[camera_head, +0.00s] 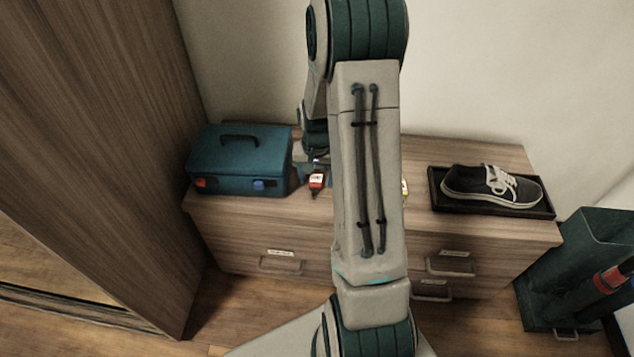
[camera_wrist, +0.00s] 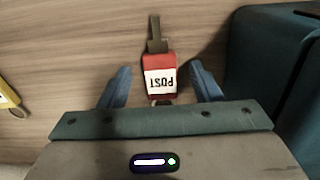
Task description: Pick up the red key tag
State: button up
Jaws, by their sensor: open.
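The red key tag (camera_head: 317,181) lies on the wooden dresser top, just right of the teal case. In the wrist view the red key tag (camera_wrist: 158,69) has a white label reading "POST" upside down, with a dark strap or key part at its far end. My gripper (camera_wrist: 160,83) is open, with one blue finger on each side of the tag and a gap to both. I cannot tell how high the fingers are above the dresser. In the head view my arm hides much of the dresser middle, and the gripper shows only partly behind it.
The teal case (camera_head: 240,160) stands close beside the tag; it also fills the right of the wrist view (camera_wrist: 268,62). A yellow tag (camera_wrist: 9,96) lies at the left there. A black tray (camera_head: 437,193) holding a shoe (camera_head: 490,186) is on the dresser's right.

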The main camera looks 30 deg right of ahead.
jog(key=c, duration=1.1)
jog(key=shift+o, duration=0.2)
